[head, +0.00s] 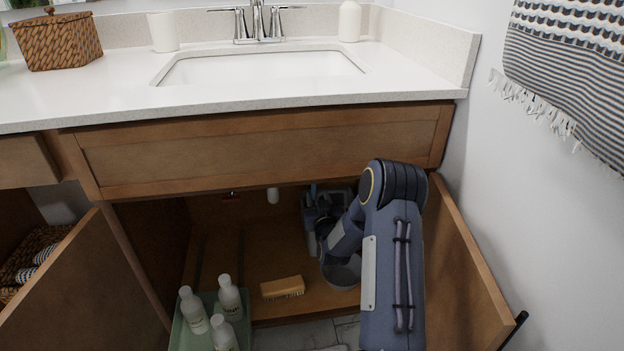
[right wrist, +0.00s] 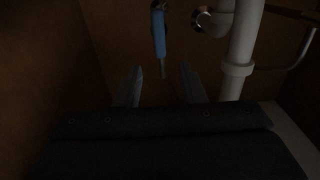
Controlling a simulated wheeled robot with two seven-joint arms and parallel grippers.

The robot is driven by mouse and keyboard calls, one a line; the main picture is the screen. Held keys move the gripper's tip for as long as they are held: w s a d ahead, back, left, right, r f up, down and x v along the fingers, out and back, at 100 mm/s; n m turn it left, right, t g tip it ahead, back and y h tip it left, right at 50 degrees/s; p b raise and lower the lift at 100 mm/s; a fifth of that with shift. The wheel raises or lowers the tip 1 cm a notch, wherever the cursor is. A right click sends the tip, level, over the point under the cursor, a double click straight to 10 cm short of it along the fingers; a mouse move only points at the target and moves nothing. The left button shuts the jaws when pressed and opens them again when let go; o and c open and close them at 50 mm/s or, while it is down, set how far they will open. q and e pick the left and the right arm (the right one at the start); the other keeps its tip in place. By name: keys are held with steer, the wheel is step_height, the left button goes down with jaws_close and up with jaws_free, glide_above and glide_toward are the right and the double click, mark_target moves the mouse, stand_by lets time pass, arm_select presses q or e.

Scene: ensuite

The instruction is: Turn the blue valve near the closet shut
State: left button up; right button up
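In the right wrist view the blue valve handle (right wrist: 159,35) hangs at the top, just left of the white drain pipe. My right gripper (right wrist: 161,75) is open, its two fingers apart with empty space between them. The handle shows above and beyond that gap, and I see no contact. In the head view my right arm reaches into the open cabinet under the sink. I cannot make out the blue valve there. My left gripper is not in view.
The white pipe (right wrist: 241,50) is close on the right. A brush (head: 283,287) and a green tray (head: 183,333) with white bottles (head: 230,297) are low down. An open door (head: 470,270) stands right of my arm.

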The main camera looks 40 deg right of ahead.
mark_target(315, 186)
steer(key=b+x, duration=0.2)
steer(key=x, duration=0.4)
steer(key=shift+w, duration=0.1)
steer(key=shift+w+d, duration=0.3)
steer(key=shift+w, duration=0.25)
jaws_close()
